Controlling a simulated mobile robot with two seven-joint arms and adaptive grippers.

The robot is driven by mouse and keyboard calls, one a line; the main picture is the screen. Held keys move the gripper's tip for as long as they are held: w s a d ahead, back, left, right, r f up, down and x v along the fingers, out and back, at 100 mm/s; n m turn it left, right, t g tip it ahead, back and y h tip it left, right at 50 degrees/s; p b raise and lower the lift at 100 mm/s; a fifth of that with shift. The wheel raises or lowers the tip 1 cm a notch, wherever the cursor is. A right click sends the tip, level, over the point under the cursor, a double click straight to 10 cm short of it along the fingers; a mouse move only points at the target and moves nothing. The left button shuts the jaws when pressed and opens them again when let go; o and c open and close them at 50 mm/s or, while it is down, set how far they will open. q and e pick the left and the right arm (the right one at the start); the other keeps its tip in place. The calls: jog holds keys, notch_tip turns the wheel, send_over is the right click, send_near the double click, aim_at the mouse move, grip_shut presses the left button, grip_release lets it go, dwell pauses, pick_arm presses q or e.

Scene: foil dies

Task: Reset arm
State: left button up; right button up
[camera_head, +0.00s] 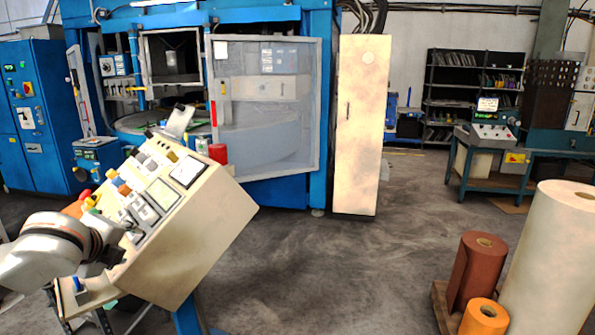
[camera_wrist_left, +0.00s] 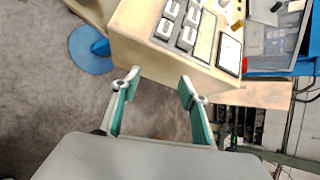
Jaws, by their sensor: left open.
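My left arm comes in from the lower left in the head view, and its gripper is near the front left side of a cream control panel (camera_head: 200,235). In the left wrist view, my left gripper (camera_wrist_left: 160,80) is open, its two fingers spread with nothing between them. The control panel also shows in the left wrist view (camera_wrist_left: 150,50), just beyond the fingertips, with buttons and a small display on its top. I cannot tell whether a finger touches it. My right gripper is in neither view.
A blue machine (camera_head: 325,110) with a mesh door (camera_head: 265,125) stands behind the panel. A tall cream cabinet (camera_head: 360,130) is beside it. Large rolls, including a red-brown one (camera_head: 472,275) and an orange one (camera_head: 484,318), stand at the lower right. The middle floor (camera_head: 340,270) is clear.

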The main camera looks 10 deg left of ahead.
pick_arm(q)
jog(key=s+d+f+n+h, duration=0.1)
jog(key=d+f+n+h, duration=0.1)
jog(key=d+f, duration=0.45)
jog(key=s+d+f+n+h, duration=0.1)
jog(key=d+f+n+h, duration=0.15)
jog(key=f, duration=0.75)
jog(key=s+d+f+n+h, duration=0.1)
jog(key=s+d+f+n, duration=0.15)
jog(key=d+f, duration=0.5)
jog(key=s+d+f+n, duration=0.3)
jog(key=s+f+n, duration=0.1)
jog(key=s+f, duration=0.6)
jog(key=s+d+f+n, duration=0.3)
jog(key=s+f+n, duration=0.2)
jog(key=s+f, duration=0.4)
jog(key=shift+s+f+n, duration=0.3)
jog(key=shift+s+f, duration=0.1)
jog(key=shift+f, duration=0.05)
jog(key=c, duration=0.4)
jog(key=shift+w+a, duration=0.1)
jog(key=shift+c, duration=0.2)
